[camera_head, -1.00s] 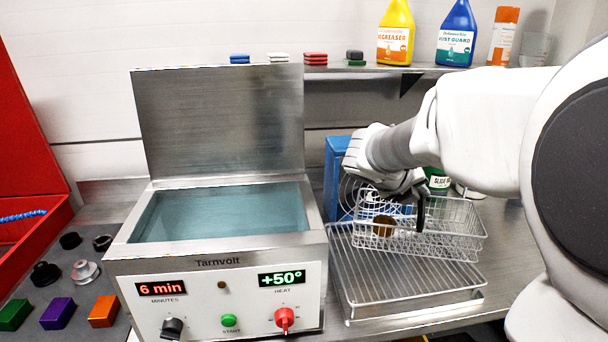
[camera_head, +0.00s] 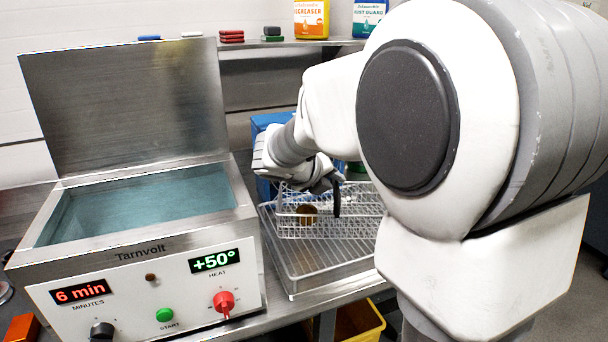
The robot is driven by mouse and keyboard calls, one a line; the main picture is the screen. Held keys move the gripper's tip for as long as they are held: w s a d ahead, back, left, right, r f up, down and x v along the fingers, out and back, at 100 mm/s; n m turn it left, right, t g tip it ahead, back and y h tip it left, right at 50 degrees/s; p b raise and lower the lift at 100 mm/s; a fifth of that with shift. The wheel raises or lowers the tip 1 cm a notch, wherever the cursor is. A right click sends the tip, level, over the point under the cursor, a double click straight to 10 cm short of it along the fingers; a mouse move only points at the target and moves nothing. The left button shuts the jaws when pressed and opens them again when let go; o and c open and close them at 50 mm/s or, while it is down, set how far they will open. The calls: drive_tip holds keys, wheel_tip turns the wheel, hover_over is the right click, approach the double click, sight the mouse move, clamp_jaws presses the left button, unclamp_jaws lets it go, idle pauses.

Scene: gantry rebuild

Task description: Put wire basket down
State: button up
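The wire basket (camera_head: 290,226) is on the wire rack (camera_head: 300,272), right of the Tarnvolt cleaner; it looks level, but whether its whole base touches the rack is unclear. A round brown part (camera_head: 307,214) shows inside it. My gripper (camera_head: 334,205) is at the basket's upper rim, with one dark finger pointing down in front of the mesh. The other finger is hidden, so I cannot tell whether it grips the rim. My arm covers the basket's right end.
The Tarnvolt cleaner (camera_head: 150,250) stands left with its lid up and liquid inside, showing 6 min and +50°. A blue container (camera_head: 265,125) is behind the rack. A yellow bin (camera_head: 357,322) sits below the bench. A shelf with bottles (camera_head: 312,18) is above.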

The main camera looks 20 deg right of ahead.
drive_tip(key=shift+o, duration=1.2)
drive_tip(key=shift+r, duration=0.15)
drive_tip(key=p+v, duration=0.4)
drive_tip(key=v, duration=0.8)
drive_tip(key=s+a+f+m+y, duration=0.2)
drive_tip(key=s+m+y, duration=0.2)
drive_tip(key=s+m, duration=0.6)
drive_tip(key=s+a+f+m+y, duration=0.2)
drive_tip(key=s+m, duration=0.8)
drive_tip(key=m, duration=1.4)
drive_tip(key=shift+a+m+g+y, duration=0.4)
drive_tip(key=shift+a+y, duration=0.25)
drive_tip(key=shift+y, duration=0.65)
